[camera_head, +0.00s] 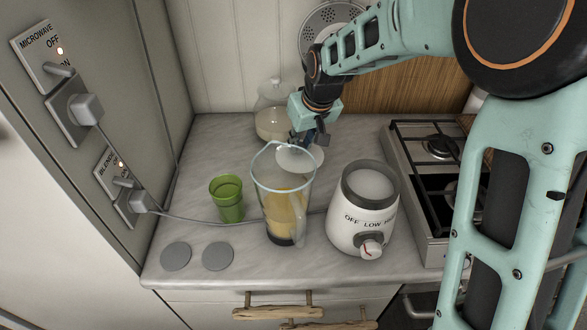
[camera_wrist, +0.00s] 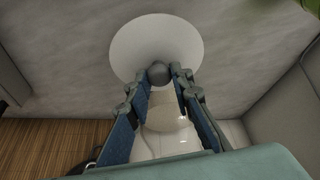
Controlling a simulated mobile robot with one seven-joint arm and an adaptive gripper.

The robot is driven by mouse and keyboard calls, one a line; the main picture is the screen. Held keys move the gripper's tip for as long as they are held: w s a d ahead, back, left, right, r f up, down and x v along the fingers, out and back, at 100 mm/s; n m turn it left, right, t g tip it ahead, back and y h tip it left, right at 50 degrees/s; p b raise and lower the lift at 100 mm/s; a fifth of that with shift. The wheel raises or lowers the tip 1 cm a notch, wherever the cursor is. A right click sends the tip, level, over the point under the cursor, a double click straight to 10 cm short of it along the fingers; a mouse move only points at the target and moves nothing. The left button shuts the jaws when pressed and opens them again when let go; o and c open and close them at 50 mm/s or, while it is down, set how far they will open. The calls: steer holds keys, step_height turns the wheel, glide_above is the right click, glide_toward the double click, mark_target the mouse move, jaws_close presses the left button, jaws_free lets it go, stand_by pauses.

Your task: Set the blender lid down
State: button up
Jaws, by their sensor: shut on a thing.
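The blender lid is a white disc with a grey knob. In the wrist view the lid (camera_wrist: 157,40) hangs at the top middle, with its knob (camera_wrist: 159,73) between the fingertips of my gripper (camera_wrist: 160,76). My gripper is shut on the knob. In the head view the lid (camera_head: 299,159) shows below my gripper (camera_head: 309,141), behind the jug's rim and partly hidden by it. The blender jug (camera_head: 284,195) is clear, open at the top and holds yellow liquid. I cannot tell whether the lid touches the counter.
The white blender base (camera_head: 362,215) stands right of the jug. A green cup (camera_head: 228,199) stands left, with two grey discs (camera_head: 217,256) in front. A stove (camera_head: 432,160) is at right. The counter (camera_head: 197,150) is clear at back left.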

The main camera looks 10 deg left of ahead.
steer(key=shift+f, duration=2.8)
steer(key=shift+f, duration=0.2)
steer(key=o, duration=0.9)
steer(key=shift+r, duration=0.15)
steer(key=shift+r, duration=0.25)
steer(key=v, duration=1.1)
steer(key=shift+s+d+r, duration=0.15)
steer(key=shift+s+r, duration=0.05)
steer(key=shift+r, duration=0.1)
